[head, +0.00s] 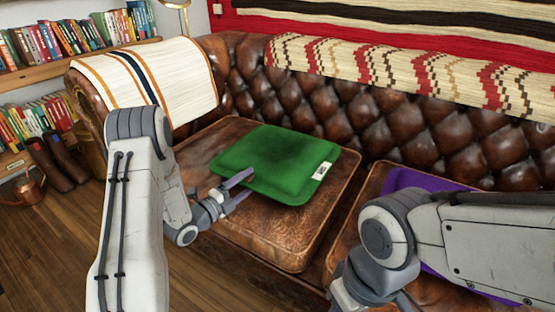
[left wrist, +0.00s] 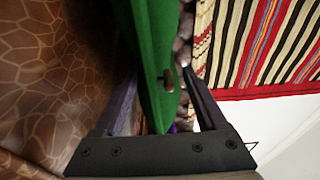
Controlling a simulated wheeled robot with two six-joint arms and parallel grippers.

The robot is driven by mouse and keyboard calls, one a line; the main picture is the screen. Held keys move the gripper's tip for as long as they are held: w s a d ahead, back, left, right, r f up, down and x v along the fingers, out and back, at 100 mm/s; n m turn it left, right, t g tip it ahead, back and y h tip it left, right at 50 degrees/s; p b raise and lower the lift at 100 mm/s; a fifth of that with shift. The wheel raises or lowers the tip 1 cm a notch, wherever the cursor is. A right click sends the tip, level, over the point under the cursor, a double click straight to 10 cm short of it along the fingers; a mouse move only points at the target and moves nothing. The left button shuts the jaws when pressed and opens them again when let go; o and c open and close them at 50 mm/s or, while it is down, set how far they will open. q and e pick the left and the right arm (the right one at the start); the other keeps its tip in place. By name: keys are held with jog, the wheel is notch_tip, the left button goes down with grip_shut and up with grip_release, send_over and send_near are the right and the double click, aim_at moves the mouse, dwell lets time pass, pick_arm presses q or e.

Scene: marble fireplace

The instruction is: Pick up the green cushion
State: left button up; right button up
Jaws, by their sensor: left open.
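The green cushion (head: 285,150) lies flat on the left seat of the brown leather sofa, with a white label at its right corner. My left gripper (head: 246,184) is at the cushion's near left edge, with its two fingers apart. In the left wrist view, the green cushion (left wrist: 155,50) shows as an edge running between the two open fingers of this gripper (left wrist: 160,74). I cannot tell whether either finger touches it. My right arm comes in at the lower right, and its fingers are out of the picture.
A purple cushion (head: 405,180) lies on the right seat (head: 365,205), partly hidden by my right arm. The tufted backrest (head: 320,105) rises behind, with a striped blanket (head: 400,70) over it. A cream throw (head: 165,75) covers the left armrest. Bookshelves stand at the far left.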

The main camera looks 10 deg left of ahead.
pick_arm(q)
grip_shut()
dwell(1.2)
jog(key=shift+r, duration=0.1)
